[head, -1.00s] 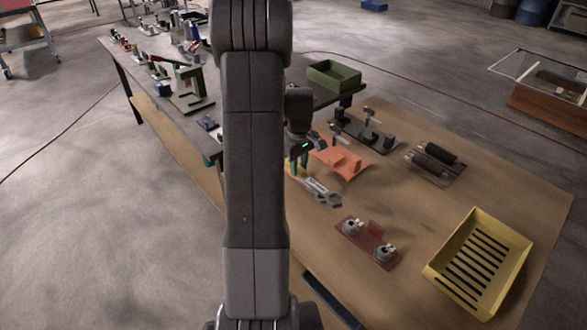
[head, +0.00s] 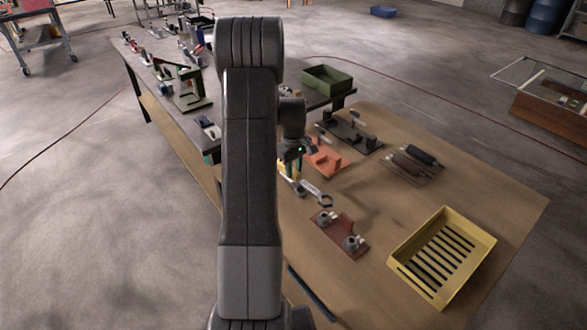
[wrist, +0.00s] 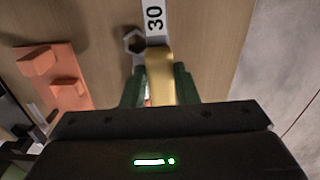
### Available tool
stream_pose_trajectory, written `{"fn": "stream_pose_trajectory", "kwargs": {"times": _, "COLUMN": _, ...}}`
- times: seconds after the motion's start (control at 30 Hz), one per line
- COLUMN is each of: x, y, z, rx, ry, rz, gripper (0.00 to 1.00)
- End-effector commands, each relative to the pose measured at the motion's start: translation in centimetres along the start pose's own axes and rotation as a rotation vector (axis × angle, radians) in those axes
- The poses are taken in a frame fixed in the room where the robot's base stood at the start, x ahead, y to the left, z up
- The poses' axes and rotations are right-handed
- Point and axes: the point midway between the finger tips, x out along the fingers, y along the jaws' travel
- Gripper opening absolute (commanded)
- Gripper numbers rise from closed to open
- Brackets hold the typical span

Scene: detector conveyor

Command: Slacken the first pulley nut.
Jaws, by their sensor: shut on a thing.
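My gripper (head: 292,166) is shut on a spanner (head: 313,188) by its yellow handle section. In the wrist view the green fingers (wrist: 160,85) close around the yellow part, and a white label reading 30 (wrist: 155,18) lies beyond it. The spanner points away from the gripper, its grey ring end (head: 326,201) out toward a red-brown plate (head: 339,232). Two grey pulley nuts stand on that plate, one nearer the spanner (head: 325,217) and one farther right (head: 353,243). The ring end looks apart from both. I cannot tell which nut is first.
An orange fixture (head: 323,158) stands close behind the gripper; it also shows in the wrist view (wrist: 65,85). A yellow slotted tray (head: 400,262) is at the right, a dark roller fixture (head: 415,157) behind it. A green bin (head: 330,80) stands farther back. Bench between plate and roller fixture is clear.

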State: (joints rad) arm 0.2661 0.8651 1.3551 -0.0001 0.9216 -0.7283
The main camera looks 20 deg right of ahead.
Motion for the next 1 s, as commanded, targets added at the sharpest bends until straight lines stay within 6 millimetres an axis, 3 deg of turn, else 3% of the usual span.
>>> {"fn": "stream_pose_trajectory", "kwargs": {"times": 0.5, "x": 5.2, "y": 0.0, "z": 0.0, "rx": 0.0, "ry": 0.0, "rz": 0.0, "gripper": 0.0}}
{"fn": "stream_pose_trajectory", "kwargs": {"times": 1.0, "x": 4.6, "y": 0.0, "z": 0.0, "rx": 0.0, "ry": 0.001, "rz": 0.001, "gripper": 0.0}}
